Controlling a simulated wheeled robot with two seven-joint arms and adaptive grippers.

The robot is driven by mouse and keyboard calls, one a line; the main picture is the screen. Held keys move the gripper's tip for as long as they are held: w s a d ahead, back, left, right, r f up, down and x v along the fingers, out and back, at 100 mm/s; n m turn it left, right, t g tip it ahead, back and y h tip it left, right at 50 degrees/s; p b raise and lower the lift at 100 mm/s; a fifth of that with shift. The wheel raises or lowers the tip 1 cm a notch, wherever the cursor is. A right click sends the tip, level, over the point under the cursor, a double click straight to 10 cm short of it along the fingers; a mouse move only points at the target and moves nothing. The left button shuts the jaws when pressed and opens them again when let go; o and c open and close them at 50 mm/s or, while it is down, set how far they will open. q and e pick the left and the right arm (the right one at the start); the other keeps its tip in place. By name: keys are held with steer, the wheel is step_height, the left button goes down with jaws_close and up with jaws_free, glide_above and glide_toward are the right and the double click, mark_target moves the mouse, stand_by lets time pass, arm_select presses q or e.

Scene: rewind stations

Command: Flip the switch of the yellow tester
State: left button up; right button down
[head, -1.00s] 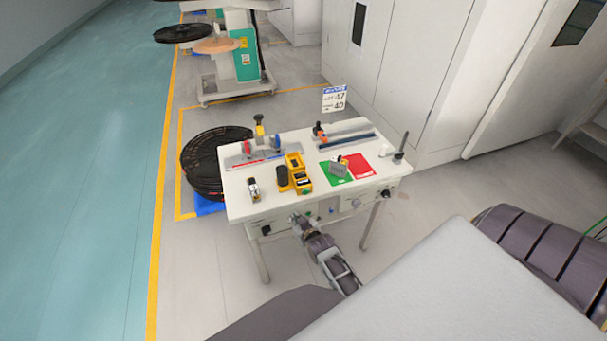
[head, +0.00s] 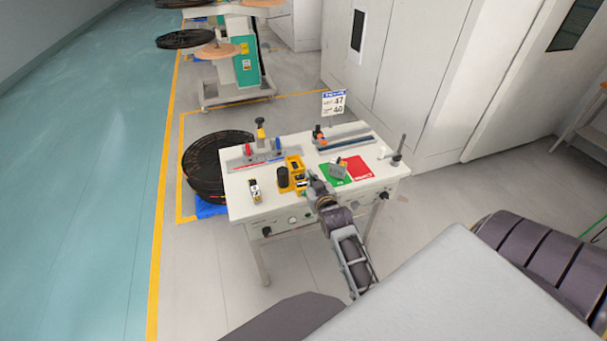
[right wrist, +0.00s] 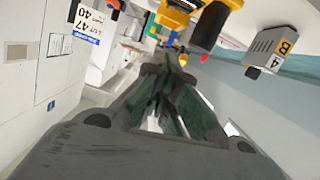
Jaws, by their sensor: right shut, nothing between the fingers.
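The yellow tester (head: 295,164) stands on the white table, with a black cylinder (head: 283,177) at its left side. In the right wrist view, yellow parts (right wrist: 180,4) and the black cylinder (right wrist: 210,25) show at the top, beyond the fingers. My right gripper (head: 312,177) is just right of the tester's front part, over the tabletop. Its fingers (right wrist: 178,72) are shut and empty. I cannot tell whether they touch the tester. The switch cannot be made out. My left gripper is not in view.
On the white table (head: 240,206), a green card (head: 327,177) and a red card (head: 361,171) lie right of the gripper, with a grey block (head: 338,170) on the green one. A small device (head: 255,191) stands at left. Rail fixtures (head: 345,142) line the back.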

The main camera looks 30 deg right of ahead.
steer(key=shift+w, duration=0.15)
glide_above(300, 176)
steer(key=s, duration=0.2)
steer(key=shift+s+a+f+p, duration=0.1)
steer(key=shift+f+p, duration=0.15)
steer(key=shift+f, duration=0.35)
steer(key=shift+s+a+f+p, duration=0.1)
steer(key=shift+f+p, duration=0.1)
steer(key=shift+f, duration=0.4)
steer(key=shift+d+f, duration=0.15)
steer(key=shift+f, duration=0.9)
steer(key=shift+d+f, duration=0.1)
steer(key=shift+f, duration=0.9)
